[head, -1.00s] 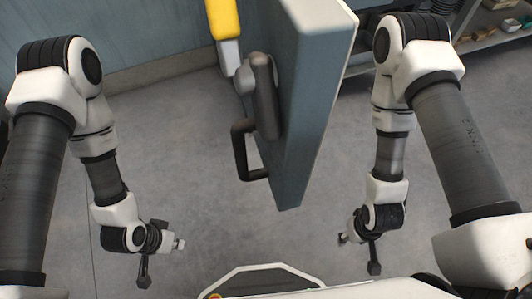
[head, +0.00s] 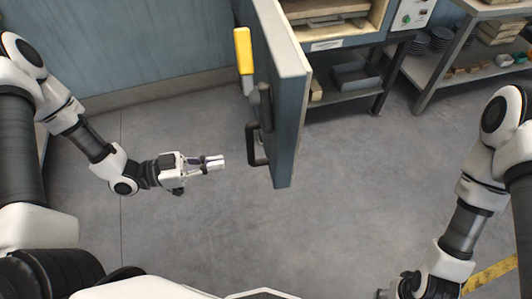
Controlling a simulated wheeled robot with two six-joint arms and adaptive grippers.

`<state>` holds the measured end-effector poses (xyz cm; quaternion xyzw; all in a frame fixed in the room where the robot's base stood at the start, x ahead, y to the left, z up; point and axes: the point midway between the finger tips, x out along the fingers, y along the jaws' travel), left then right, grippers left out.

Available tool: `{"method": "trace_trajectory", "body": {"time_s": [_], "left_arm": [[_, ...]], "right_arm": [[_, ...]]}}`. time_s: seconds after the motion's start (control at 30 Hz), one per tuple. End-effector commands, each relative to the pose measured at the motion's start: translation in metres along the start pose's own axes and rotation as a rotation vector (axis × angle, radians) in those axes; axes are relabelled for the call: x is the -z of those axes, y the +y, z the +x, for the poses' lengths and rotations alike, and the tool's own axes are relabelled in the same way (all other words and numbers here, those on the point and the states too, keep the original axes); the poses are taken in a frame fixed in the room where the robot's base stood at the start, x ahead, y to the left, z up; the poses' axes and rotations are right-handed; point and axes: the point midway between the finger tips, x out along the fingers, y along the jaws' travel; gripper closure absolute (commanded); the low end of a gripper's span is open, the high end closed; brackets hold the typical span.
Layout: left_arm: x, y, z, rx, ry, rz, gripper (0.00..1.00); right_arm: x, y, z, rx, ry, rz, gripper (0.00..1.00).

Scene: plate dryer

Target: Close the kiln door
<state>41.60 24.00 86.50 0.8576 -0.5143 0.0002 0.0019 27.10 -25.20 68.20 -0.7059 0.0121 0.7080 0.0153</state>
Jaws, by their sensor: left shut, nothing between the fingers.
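The kiln door (head: 287,95) stands swung open, seen nearly edge-on in the upper middle of the head view. It is a thick grey-blue panel with a dark bar handle (head: 254,146) low on its left face and a yellow-gripped lever (head: 243,52) above. The kiln opening (head: 325,10) shows behind it at the top, with shelves inside. My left gripper (head: 216,162) is shut and empty, left of the handle and pointing at it, with a gap between them. My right gripper (head: 385,294) is at the bottom edge, mostly cut off, so its jaws cannot be judged.
A dark metal stand (head: 380,85) with a grey bin (head: 355,76) is right of the door. A metal shelf unit (head: 450,65) with stacked plates (head: 420,38) stands at upper right. The grey floor (head: 350,190) around the door is clear. Yellow tape (head: 492,274) marks the lower right.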

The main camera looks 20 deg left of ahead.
Motion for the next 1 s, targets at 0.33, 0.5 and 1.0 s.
{"method": "trace_trajectory", "body": {"time_s": [0.33, 0.5, 1.0], "left_arm": [[-0.001, 0.003, 0.072, -0.010, -0.004, -0.001, 1.00], [0.000, 0.003, 0.102, -0.007, -0.003, 0.000, 1.00], [-0.001, 0.001, 0.119, -0.001, -0.002, -0.002, 1.00]], "right_arm": [[0.000, 0.000, 0.005, 0.000, -0.001, 0.000, 0.51], [0.000, 0.000, 0.001, 0.000, -0.001, 0.001, 0.51], [0.000, 0.000, -0.001, 0.000, -0.001, 0.001, 0.51]]}}
